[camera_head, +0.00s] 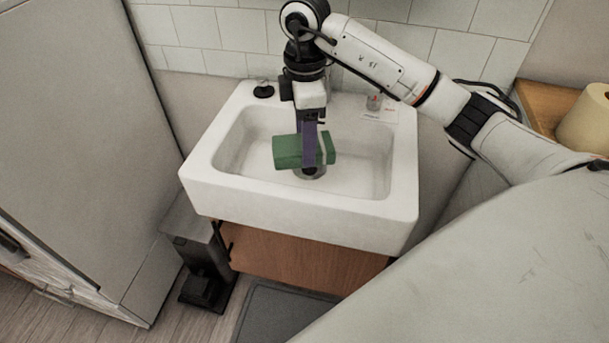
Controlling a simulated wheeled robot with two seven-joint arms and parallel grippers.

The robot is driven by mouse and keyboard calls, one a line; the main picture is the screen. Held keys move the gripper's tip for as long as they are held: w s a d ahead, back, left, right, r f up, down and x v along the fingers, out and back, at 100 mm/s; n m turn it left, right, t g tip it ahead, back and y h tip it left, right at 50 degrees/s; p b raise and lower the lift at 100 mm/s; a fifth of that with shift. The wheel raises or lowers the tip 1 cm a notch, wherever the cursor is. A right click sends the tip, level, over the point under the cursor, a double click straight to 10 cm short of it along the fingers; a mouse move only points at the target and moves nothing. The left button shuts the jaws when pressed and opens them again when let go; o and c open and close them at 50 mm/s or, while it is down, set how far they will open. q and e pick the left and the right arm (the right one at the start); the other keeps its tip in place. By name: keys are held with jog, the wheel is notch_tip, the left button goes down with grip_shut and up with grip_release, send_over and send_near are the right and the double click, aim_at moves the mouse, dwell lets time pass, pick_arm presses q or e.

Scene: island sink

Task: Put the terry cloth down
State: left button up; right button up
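A green folded cloth, which I take to be the terry cloth (288,153), is over the basin of the white sink (310,207). My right gripper (314,158) points down into the basin, with its fingers around the cloth and shut on it. One purple-grey finger crosses the front of the cloth and hides part of it. The cloth is above the drain; I cannot tell whether its underside touches the basin floor. My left gripper is not in view.
A wooden cabinet (290,255) is under the sink. A black pedal bin (203,260) stands beside it, next to a tall grey appliance (75,140). A paper roll (588,120) is at the right.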

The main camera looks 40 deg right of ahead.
notch_tip(320, 180, down, 10)
jog(key=shift+f, duration=0.1)
dwell(0.4)
jog(key=o, duration=1)
jog(key=shift+f, duration=0.15)
jog(key=shift+c, duration=0.2)
notch_tip(320, 180, up, 12)
jog(key=shift+r, duration=0.2)
